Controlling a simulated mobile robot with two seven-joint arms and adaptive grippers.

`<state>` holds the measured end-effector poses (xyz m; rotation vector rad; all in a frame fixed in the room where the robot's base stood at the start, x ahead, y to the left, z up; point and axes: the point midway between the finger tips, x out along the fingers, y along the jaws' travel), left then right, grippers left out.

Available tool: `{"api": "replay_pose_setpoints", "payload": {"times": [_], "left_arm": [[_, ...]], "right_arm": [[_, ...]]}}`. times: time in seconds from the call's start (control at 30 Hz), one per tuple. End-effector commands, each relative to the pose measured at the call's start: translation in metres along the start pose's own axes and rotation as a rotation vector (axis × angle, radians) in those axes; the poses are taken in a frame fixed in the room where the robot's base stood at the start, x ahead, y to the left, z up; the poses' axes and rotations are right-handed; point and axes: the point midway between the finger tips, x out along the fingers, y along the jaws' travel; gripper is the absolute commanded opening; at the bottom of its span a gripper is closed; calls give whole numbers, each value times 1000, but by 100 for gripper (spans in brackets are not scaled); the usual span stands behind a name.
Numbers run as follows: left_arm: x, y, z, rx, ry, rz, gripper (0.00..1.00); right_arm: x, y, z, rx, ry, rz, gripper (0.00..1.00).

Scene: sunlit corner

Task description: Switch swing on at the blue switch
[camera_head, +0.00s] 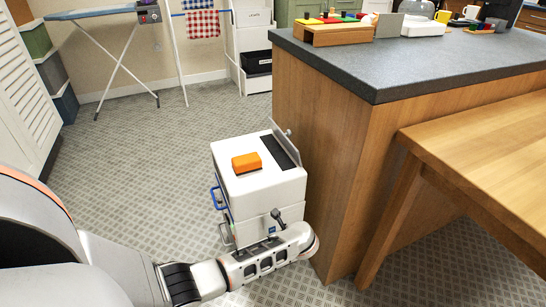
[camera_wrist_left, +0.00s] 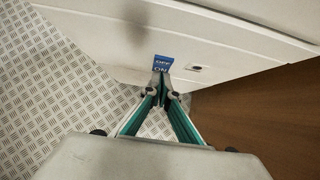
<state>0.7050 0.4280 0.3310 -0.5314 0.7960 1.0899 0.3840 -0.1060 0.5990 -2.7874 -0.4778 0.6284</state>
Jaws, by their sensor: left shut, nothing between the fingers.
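The blue switch (camera_wrist_left: 162,63) is a small blue plate marked OFF and ON on the side of a white unit (camera_wrist_left: 115,45). My left gripper (camera_wrist_left: 164,82) is shut and empty. Its fingertips are at the lower, ON end of the plate and overlap it in the left wrist view; I cannot tell whether they touch it. In the head view the white unit (camera_head: 232,188) stands on the floor against the counter, with a small blue patch (camera_head: 272,229) low on its front. My left forearm and wrist reach in there from the lower left. My right gripper is not in view.
An orange block (camera_head: 246,162) lies on top of the unit. A wooden counter (camera_head: 330,150) stands close on its right, with a wooden table (camera_head: 490,150) further right. The patterned floor (camera_head: 150,150) to the left is open. An ironing board (camera_head: 95,12) stands at the back.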

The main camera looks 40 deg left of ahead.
Motion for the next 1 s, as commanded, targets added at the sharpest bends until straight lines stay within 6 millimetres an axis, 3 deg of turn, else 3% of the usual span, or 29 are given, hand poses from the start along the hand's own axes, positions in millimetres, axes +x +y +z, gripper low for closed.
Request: {"api": "replay_pose_setpoints", "payload": {"times": [0.27, 0.7, 1.0], "left_arm": [[-28, -3, -24, -4, 5, -1, 0], [-105, -5, -22, -9, 1, -6, 0], [-127, -1, -26, -2, 2, 1, 0]], "right_arm": [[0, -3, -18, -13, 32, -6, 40], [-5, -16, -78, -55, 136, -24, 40], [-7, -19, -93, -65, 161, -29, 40]]}}
